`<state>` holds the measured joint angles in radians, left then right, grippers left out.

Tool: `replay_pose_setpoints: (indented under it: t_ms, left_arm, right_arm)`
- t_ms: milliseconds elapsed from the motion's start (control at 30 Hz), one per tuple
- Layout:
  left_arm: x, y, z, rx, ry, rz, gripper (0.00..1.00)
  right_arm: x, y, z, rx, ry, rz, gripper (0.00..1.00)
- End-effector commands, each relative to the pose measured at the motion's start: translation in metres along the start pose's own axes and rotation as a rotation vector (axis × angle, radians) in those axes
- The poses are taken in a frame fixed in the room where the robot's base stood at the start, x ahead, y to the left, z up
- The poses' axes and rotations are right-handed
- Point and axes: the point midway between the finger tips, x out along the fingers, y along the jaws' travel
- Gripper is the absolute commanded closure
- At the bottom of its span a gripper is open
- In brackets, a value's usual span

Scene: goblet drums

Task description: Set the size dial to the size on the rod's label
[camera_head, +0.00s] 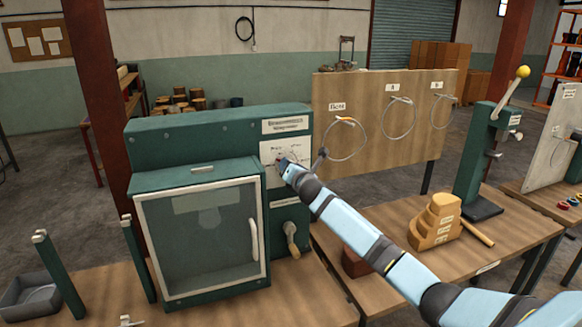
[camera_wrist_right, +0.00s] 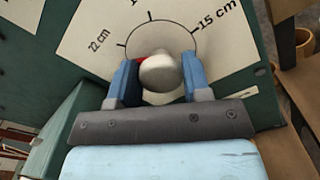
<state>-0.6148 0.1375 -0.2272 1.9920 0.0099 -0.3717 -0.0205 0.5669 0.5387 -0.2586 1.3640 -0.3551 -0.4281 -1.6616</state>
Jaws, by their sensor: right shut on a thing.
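The size dial (camera_wrist_right: 160,72) is a pale round knob on a white scale plate (camera_wrist_right: 100,42), on the front of a green machine (camera_head: 220,125). In the right wrist view the scale reads "22 cm" at left and "15 cm" at right, with a partly cut-off mark between. A red pointer (camera_wrist_right: 140,61) shows at the knob's upper left, partly hidden by a finger. My right gripper (camera_wrist_right: 158,82) is shut on the knob, one blue finger on each side. It covers the dial in the head view (camera_head: 284,166). I cannot pick out the labelled rod. My left gripper is not in view.
The machine has a windowed door (camera_head: 205,240) and a crank handle (camera_head: 292,240) below the dial. Wire rings (camera_head: 400,118) hang on a wooden board behind my arm. Stepped wooden blocks (camera_head: 436,222) and a green lever press (camera_head: 480,160) stand to the right.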

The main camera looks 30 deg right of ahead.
Motion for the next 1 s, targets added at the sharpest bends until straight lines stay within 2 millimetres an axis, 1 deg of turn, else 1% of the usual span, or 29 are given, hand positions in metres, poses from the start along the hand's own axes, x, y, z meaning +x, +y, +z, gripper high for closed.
replay_pose_setpoints:
  t_ms: [1000]
  left_arm:
    - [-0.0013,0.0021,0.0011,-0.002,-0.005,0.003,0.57]
  right_arm:
    - [0.0001,-0.0033,-0.0022,0.969,-0.001,-0.001,0.79]
